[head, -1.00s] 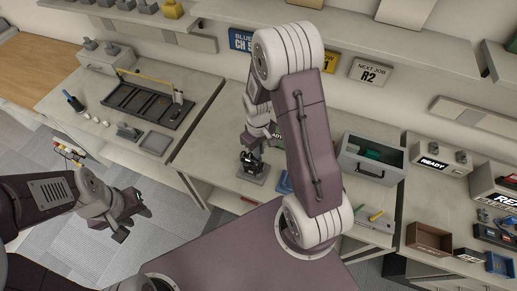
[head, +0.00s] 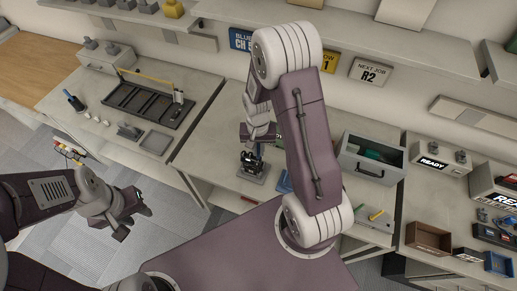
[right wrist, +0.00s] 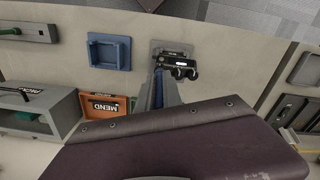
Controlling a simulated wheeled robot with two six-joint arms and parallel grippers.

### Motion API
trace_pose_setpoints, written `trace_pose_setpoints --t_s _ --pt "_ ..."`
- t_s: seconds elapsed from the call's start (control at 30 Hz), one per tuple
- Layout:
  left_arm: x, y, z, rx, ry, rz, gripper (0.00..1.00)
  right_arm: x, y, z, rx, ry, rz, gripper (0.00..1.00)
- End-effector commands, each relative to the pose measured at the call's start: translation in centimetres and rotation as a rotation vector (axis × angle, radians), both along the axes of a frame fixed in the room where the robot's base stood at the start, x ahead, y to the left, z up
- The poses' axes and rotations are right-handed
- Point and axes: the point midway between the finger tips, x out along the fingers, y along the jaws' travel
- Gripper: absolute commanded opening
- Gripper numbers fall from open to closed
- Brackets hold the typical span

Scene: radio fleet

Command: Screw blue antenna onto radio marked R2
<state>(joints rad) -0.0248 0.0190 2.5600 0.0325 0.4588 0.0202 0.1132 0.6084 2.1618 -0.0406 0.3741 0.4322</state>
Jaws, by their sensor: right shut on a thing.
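A small black radio (head: 250,162) sits in a grey stand on the middle bench. In the right wrist view the radio (right wrist: 176,66) shows dark knobs and a small pale label, too small to read. My right gripper (head: 257,140) is just above the radio, pointing down. It is shut on the blue antenna (right wrist: 158,88), a narrow blue strip beside a grey finger, reaching to the radio's end. Whether its base touches the radio's socket cannot be told. My left gripper (head: 133,214) is open and empty, over the floor at the left.
A blue tray (right wrist: 108,52) lies beside the stand. An orange MEND tray (right wrist: 103,106) and a grey bin (head: 371,160) are further right on the bench. A black rack (head: 148,104) stands on the left bench.

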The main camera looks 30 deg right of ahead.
Motion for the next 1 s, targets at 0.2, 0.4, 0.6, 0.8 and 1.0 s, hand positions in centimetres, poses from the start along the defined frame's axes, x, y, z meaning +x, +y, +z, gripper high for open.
trace_pose_setpoints --t_s 0.2,0.4,0.6,0.8,1.0 --pt "0.0 0.0 0.0 0.000 0.000 0.000 0.36 0.0 0.0 0.0 0.000 0.000 -0.007 0.00" --pt "0.0 0.0 0.1 0.000 0.000 0.000 0.36 0.0 0.0 0.0 0.000 0.000 -0.136 0.35" --pt "0.0 0.0 0.0 0.000 0.000 0.000 0.36 0.0 0.0 0.0 0.000 0.000 -0.134 0.35" --pt "0.0 0.0 -0.2 0.000 0.000 0.000 0.36 0.1 0.0 0.9 0.000 -0.005 -0.133 0.35" --pt "0.0 0.0 -0.8 0.000 0.000 0.000 0.36 0.2 0.0 5.3 0.000 -0.009 -0.134 0.35"
